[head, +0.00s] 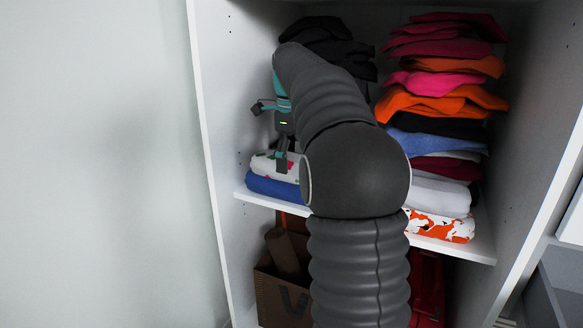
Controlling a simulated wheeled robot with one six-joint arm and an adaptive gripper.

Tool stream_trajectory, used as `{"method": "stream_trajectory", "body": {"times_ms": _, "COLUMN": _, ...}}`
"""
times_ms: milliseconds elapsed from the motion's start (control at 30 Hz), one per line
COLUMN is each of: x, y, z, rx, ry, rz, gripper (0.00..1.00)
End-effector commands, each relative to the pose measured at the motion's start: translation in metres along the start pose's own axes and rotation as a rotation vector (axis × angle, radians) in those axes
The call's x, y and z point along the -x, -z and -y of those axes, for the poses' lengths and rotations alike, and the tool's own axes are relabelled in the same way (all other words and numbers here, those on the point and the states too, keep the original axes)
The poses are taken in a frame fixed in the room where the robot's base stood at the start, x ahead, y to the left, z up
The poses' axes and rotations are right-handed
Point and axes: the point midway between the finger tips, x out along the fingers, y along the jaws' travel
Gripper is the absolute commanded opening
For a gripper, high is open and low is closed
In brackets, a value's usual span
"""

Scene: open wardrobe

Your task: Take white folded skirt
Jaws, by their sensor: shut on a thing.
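The white folded skirt (263,164), with small coloured patches, lies on top of a blue folded cloth (270,187) on the left of the wardrobe shelf. My gripper (282,163) points down at the skirt's front and is shut on it. My arm hides the right part of the skirt and the cloth below it. The fingertips' exact hold is too small to see.
A tall stack of folded clothes (440,88) stands on the right of the same shelf (467,246). Dark clothes (322,32) are behind my arm. White side walls (222,120) bound the shelf. Below stands a brown box (282,297).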

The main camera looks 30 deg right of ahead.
Motion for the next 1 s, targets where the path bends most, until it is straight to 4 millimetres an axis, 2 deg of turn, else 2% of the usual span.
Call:
{"method": "stream_trajectory", "body": {"times_ms": 67, "x": -0.001, "y": 0.000, "z": 0.000, "rx": 0.000, "ry": -0.001, "rz": -0.001, "gripper": 0.65}}
{"method": "stream_trajectory", "body": {"times_ms": 100, "x": -0.001, "y": 0.000, "z": 0.000, "rx": 0.000, "ry": -0.001, "rz": -0.001, "gripper": 0.79}}
{"method": "stream_trajectory", "body": {"times_ms": 167, "x": -0.001, "y": 0.000, "z": 0.000, "rx": 0.000, "ry": -0.001, "rz": -0.001, "gripper": 0.65}}
{"method": "stream_trajectory", "body": {"times_ms": 333, "x": 0.002, "y": 0.000, "z": 0.000, "rx": 0.000, "ry": -0.001, "rz": 0.000, "gripper": 0.65}}
{"method": "stream_trajectory", "body": {"times_ms": 1000, "x": 0.045, "y": 0.000, "z": 0.000, "rx": 0.000, "ry": 0.000, "rz": 0.000, "gripper": 0.65}}
